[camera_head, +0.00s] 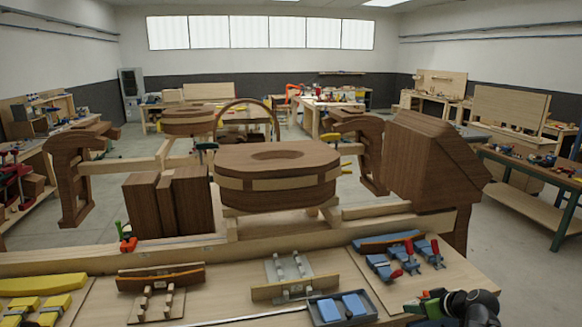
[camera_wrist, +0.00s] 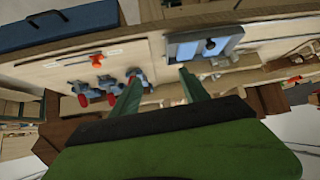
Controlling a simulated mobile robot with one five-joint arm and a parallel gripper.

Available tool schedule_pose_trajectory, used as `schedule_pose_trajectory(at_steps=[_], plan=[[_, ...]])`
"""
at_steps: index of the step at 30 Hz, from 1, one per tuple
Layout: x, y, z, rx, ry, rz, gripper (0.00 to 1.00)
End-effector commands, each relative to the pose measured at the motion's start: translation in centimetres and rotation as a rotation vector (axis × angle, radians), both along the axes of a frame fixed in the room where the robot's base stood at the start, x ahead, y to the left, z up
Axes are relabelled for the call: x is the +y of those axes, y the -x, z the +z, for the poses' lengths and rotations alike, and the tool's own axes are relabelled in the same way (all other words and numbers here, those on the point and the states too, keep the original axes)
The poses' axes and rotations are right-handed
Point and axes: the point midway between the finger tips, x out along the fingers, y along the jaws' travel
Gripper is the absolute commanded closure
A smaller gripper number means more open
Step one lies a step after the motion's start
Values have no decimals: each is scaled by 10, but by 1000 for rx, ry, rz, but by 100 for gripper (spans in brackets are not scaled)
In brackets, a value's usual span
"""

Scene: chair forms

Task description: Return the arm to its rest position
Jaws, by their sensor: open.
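My gripper (camera_head: 428,303) shows at the lower right of the head view, low by the front right of the workbench (camera_head: 385,280). Its green and black parts are partly cut off by the picture's bottom edge. In the wrist view my gripper (camera_wrist: 159,76) has two green fingers spread apart with nothing between them. Behind the fingers lies the pale bench top, tilted in the picture.
Blue clamps with red handles (camera_head: 404,256) and a blue-grey tray (camera_head: 343,308) lie on the bench left of my gripper. Yellow pieces (camera_head: 40,287) lie far left. Large brown wooden forms (camera_head: 275,170) stand behind. A dark blue box (camera_wrist: 62,25) shows in the wrist view.

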Motion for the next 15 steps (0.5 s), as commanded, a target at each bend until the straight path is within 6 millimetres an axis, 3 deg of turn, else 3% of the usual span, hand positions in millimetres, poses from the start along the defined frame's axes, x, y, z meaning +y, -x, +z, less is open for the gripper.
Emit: schedule_pose_trajectory(at_steps=[5,9,15], plan=[[59,-15,-29,12,18,99,47],[117,-19,-60,56,48,199,47],[214,2,-125,236,87,304,47]])
